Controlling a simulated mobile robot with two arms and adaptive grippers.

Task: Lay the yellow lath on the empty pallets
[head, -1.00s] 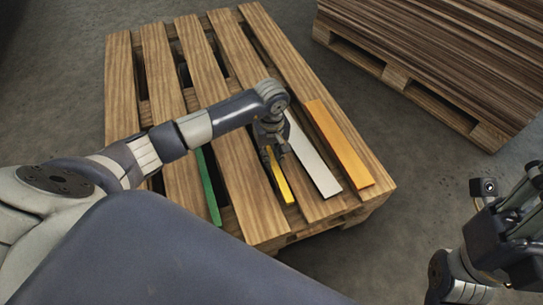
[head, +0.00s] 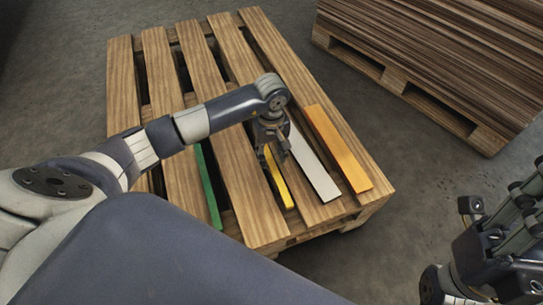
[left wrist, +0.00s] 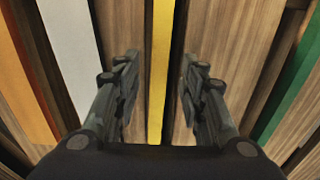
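The yellow lath (head: 280,184) lies lengthwise on the wooden pallet (head: 251,226), along the edge of a slat near a gap; it also shows in the left wrist view (left wrist: 158,75). My left gripper (head: 276,154) is low over the lath and partly covers its far part. In the left wrist view, the fingers of my left gripper (left wrist: 158,75) are apart, one on each side of the lath, with clear space between. My right gripper (head: 513,212) is at the lower right, away from the pallet; its fingertips cannot be made out.
A white lath (head: 316,168) and an orange lath (head: 337,148) lie right of the yellow one. A green lath (head: 208,188) lies to its left. A second pallet (head: 397,78) bearing a tall stack of brown boards stands at the upper right. Grey floor is clear between.

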